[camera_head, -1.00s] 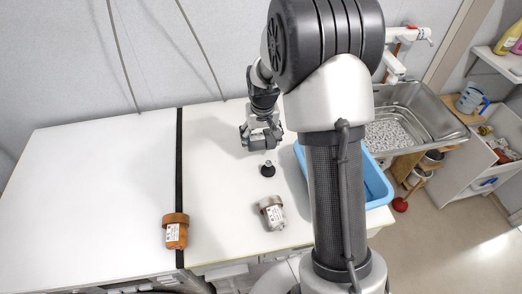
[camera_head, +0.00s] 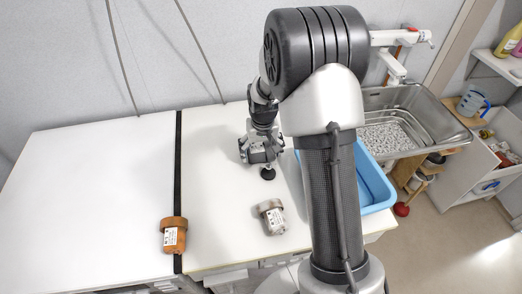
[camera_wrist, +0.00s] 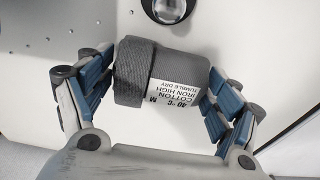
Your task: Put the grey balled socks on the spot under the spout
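The grey balled socks (camera_wrist: 155,75), dark grey with a white care label, are between the blue-padded fingers of my gripper (camera_wrist: 163,85) in the wrist view. The pads meet the bundle on its left and right sides, so the gripper looks shut on it. In the head view, my gripper (camera_head: 262,155) is low over the white worktop, just above a small black round object (camera_head: 267,174). The white spout (camera_head: 413,38) is on the wall at the upper right, over the metal basin (camera_head: 440,112). The spot under the spout is partly hidden by my arm.
An orange bundle (camera_head: 173,238) with a label lies by the black strip (camera_head: 179,150). A pale grey bundle (camera_head: 273,218) with a brownish band lies at the front. A blue tub (camera_head: 377,198) stands behind my arm. The worktop's left part is clear.

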